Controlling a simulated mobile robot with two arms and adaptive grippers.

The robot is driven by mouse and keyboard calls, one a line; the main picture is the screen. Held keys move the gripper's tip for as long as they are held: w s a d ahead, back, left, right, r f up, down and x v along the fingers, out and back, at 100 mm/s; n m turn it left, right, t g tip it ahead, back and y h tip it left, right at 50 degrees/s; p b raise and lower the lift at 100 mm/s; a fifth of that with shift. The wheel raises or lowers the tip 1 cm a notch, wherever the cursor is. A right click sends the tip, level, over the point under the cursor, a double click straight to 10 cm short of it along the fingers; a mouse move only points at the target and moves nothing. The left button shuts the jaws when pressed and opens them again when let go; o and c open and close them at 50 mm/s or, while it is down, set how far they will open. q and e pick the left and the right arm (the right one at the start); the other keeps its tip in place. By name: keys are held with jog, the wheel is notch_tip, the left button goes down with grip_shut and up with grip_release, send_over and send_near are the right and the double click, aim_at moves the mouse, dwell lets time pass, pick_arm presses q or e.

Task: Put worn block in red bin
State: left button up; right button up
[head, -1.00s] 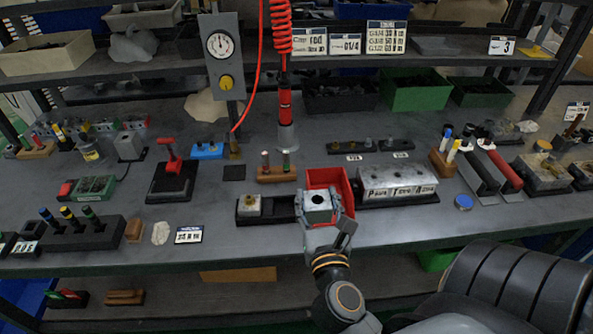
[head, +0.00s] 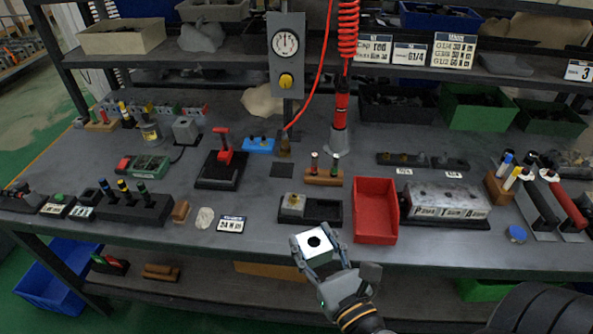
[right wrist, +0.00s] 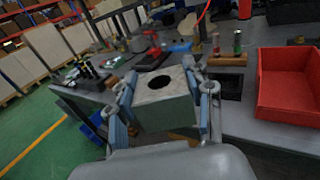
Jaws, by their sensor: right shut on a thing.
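My right gripper (head: 322,259) is shut on a grey-white metal block with a round dark hole in its top, the worn block (head: 314,243). It holds the block in front of the bench's front edge, left of the red bin. In the right wrist view the block (right wrist: 165,104) sits between both fingers (right wrist: 166,100). The red bin (head: 375,228) stands on the bench and looks empty; it also shows in the right wrist view (right wrist: 290,113). My left gripper is not in view.
A dark two-place tray (head: 326,211) with a block (head: 293,203) in its left place stands left of the bin. A large metal manifold (head: 447,201) stands close right of the bin. A red tool (head: 341,115) hangs above the bench from a coiled hose.

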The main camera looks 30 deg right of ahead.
jog(key=w+d+r+m+g+h, duration=0.1)
jog(key=d+m+g+h, duration=0.1)
jog(key=d+m+h, duration=0.4)
jog(key=d+h, duration=0.3)
jog(key=d, duration=0.3)
jog(key=shift+r+g, duration=0.3)
jog(key=shift+g, duration=0.1)
jog(key=shift+d, duration=0.1)
jog(key=w+f, duration=0.3)
jog(key=w, duration=0.1)
jog(key=w+f, duration=0.3)
jog(key=w, duration=0.2)
jog(key=w+f, duration=0.3)
jog(key=w, duration=0.1)
jog(key=shift+w+d+f, duration=0.1)
jog(key=shift+w+d, duration=0.1)
jog(key=shift+d, duration=0.1)
jog(key=shift+w+f+b, duration=0.2)
jog(key=shift+f+b, duration=0.05)
jog(key=shift+f, duration=0.35)
jog(key=shift+w+f+b, duration=0.15)
jog(key=shift+f+b, duration=0.1)
jog(key=shift+f, duration=0.85)
